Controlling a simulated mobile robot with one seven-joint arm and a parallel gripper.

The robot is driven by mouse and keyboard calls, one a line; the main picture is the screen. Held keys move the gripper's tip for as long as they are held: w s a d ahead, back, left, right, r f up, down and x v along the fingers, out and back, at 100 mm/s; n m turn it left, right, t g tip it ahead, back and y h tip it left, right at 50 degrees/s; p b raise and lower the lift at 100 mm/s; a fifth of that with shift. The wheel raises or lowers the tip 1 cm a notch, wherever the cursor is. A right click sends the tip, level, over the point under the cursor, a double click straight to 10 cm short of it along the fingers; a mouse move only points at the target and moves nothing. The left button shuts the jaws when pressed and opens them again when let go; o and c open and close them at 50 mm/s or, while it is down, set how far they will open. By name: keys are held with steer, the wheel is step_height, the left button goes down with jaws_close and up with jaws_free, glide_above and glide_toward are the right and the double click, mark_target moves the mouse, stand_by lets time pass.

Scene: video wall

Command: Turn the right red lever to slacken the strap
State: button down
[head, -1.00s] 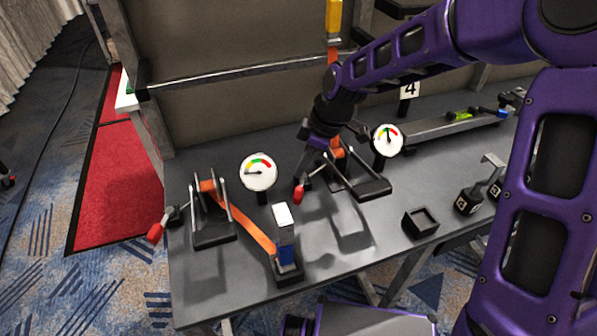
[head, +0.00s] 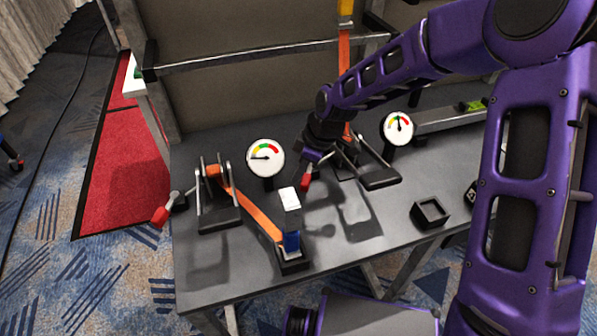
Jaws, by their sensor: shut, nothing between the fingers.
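The right red lever (head: 306,179) points down toward the front on the left side of the right ratchet stand (head: 378,177). My gripper (head: 312,160) is just above this lever, at its upper end; I cannot tell whether it touches. The fingers are small and partly hidden by my own wrist. An orange strap (head: 344,60) runs up from the right stand to a yellow piece at the top. The right gauge (head: 398,127) has its needle pointing about straight up.
A left ratchet stand (head: 219,215) has its own red lever (head: 160,216) and an orange strap (head: 250,215) to a blue block (head: 291,242). The left gauge (head: 265,158) stands between the stands. An open black box (head: 430,212) sits at the right.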

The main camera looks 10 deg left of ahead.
steer(key=shift+d+n+p, duration=0.45)
steer(key=shift+n+p, duration=0.15)
steer(key=shift+p, duration=0.1)
steer(key=d+n+p, duration=0.1)
steer(key=n+g+p, duration=0.1)
steer(key=shift+d+r+n, duration=0.2)
steer(key=shift+d+n, duration=0.1)
steer(key=shift+d, duration=0.05)
steer(key=d+n+p, duration=0.1)
steer(key=n, duration=0.1)
steer(key=d+n+g+h+p, duration=0.1)
steer(key=n, duration=0.1)
steer(key=shift+w+d+f, duration=0.1)
steer(key=shift+w+d, duration=0.1)
steer(key=shift+w, duration=0.15)
steer(key=shift+f, duration=0.1)
steer(key=shift+s+d+p, duration=0.2)
steer(key=shift+d+p, duration=0.15)
steer(key=shift+d, duration=0.4)
